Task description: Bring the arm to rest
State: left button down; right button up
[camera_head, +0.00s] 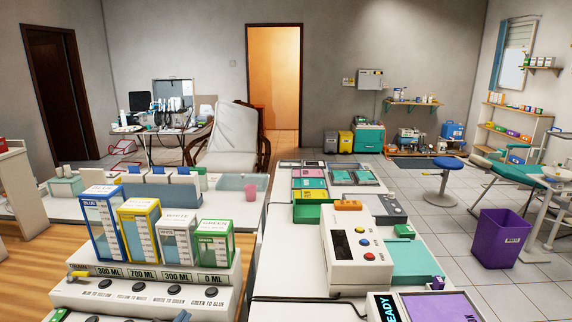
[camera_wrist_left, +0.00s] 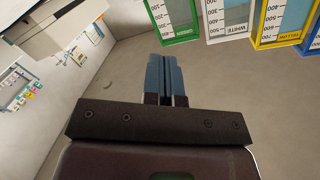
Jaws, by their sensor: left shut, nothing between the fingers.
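My left gripper shows in the left wrist view (camera_wrist_left: 167,78) as two blue-grey fingers pressed together with nothing between them. In the head view, only what looks like its blue-grey fingertips (camera_head: 182,316) shows at the bottom edge, in front of the dispenser console. The rest of the left arm is out of the head view. My right gripper is in neither view.
A console (camera_head: 150,292) with a row of buttons bears blue (camera_head: 103,228), yellow (camera_head: 139,232), white (camera_head: 178,240) and green (camera_head: 214,245) framed containers. A white device (camera_head: 358,252) and a teal pad (camera_head: 415,262) stand right. A purple bin (camera_head: 501,238) is on the floor.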

pick_arm(q)
jog(key=s+a+f+n+g+y, duration=0.1)
jog(key=s+a+f+n+g, duration=0.1)
jog(key=s+f, duration=0.6)
jog(key=s+a+f+n+g+y, duration=0.2)
jog(key=s+f+n, duration=0.3)
jog(key=s, duration=0.8)
notch_tip(320, 180, down, 3)
jog(key=shift+s+a+f+g, duration=0.1)
jog(key=shift+s+a+g, duration=0.2)
jog(key=shift+a+g, duration=0.35)
